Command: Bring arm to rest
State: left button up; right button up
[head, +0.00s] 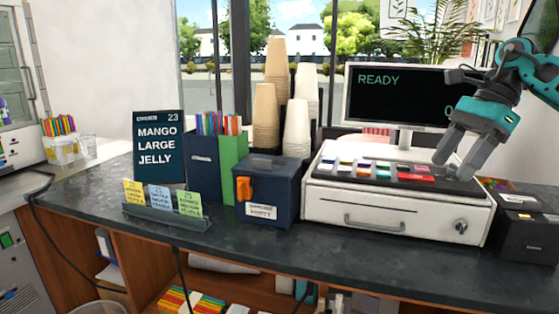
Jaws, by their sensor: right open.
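My right gripper (458,164) comes in from the upper right on a teal and grey arm. Its two grey fingers are apart, with nothing seen between them. They point down over the right end of the white cash register (390,218), in front of the monitor (397,92). Whether the fingertips touch the register's top cannot be told. My left gripper is not in view.
The dark counter (330,258) holds a navy box (268,195), stacked cups (266,117), a sign reading MANGO LARGE JELLY (158,146), a card holder (167,217) and a black box (527,236). The counter's front strip is mostly clear.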

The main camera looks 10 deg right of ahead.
jog(key=w+a+f+m+g+y, duration=0.1)
jog(key=w+a+f+y, duration=0.15)
jog(key=a+f, duration=0.55)
jog(key=w+a+f+m+y, duration=0.1)
jog(key=w+a+f+y, duration=0.2)
jog(key=a, duration=1)
jog(key=s+a+f+m+t+y, duration=0.2)
jog(key=a+f+m+t+y, duration=0.15)
jog(key=a+m, duration=0.35)
jog(key=s+a+f+m+t+y, duration=0.35)
jog(key=a+m+y, duration=0.2)
jog(key=a, duration=0.25)
jog(key=s+d+f+m+t+h, duration=0.1)
jog(key=s+d+f+m+h, duration=0.3)
jog(key=f+m, duration=0.5)
jog(key=s+d+f+m+t+h, duration=0.1)
jog(key=s+d+f+m+h, duration=0.4)
jog(key=m, duration=1)
jog(key=s+d+f+m+t+h, duration=0.2)
jog(key=s+d+f+m+h, duration=0.2)
jog(key=s+f+m+h, duration=0.5)
notch_tip(320, 180, down, 4)
jog(key=m, duration=0.3)
jog(key=shift+d+f, duration=0.15)
jog(key=shift+f, duration=0.05)
